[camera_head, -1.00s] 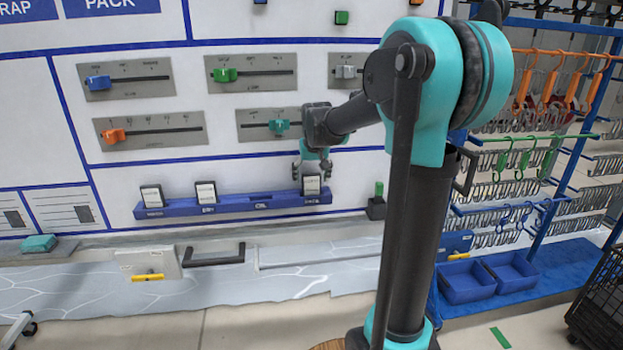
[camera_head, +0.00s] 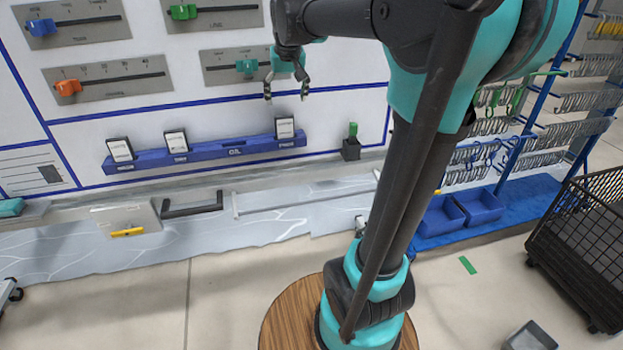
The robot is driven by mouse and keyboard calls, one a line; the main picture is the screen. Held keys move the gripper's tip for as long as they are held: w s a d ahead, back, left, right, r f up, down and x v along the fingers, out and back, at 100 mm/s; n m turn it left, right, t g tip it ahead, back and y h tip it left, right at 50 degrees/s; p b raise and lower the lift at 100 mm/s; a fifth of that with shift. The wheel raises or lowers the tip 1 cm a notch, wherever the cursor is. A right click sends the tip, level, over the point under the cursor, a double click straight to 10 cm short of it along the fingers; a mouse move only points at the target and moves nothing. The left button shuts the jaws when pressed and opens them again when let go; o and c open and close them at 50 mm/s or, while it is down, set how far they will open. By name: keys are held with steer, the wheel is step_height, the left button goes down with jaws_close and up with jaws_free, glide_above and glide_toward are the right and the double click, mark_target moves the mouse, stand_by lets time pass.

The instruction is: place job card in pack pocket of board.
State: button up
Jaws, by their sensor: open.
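A job card (camera_head: 285,127) with a white face and dark frame stands upright in the rightmost slot of the blue pocket rail (camera_head: 205,154) on the white board (camera_head: 340,110). That slot's label is too small to read surely. Two similar cards stand in the rail, the left card (camera_head: 121,149) and the middle card (camera_head: 177,142); the slot labelled CEL or similar between them and the right card looks empty. My gripper (camera_head: 287,96) is open and empty, fingers pointing down, above the right card and apart from it.
Sliders line the board, with a teal slider knob (camera_head: 246,66) just left of my gripper. A black holder (camera_head: 351,148) with a green piece stands right of the rail. Blue bins (camera_head: 478,206), a hook rack and a black wire cart (camera_head: 590,245) are at right. Floor at lower left is open.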

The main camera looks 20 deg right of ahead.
steer(key=s+d+f, duration=0.2)
steer(key=s+f, duration=1)
steer(key=f, duration=0.1)
steer(key=s+d+f, duration=0.1)
steer(key=s+f, duration=1.2)
steer(key=shift+s+d+f, duration=0.15)
steer(key=shift+d+f, duration=0.2)
steer(key=shift+d, duration=0.05)
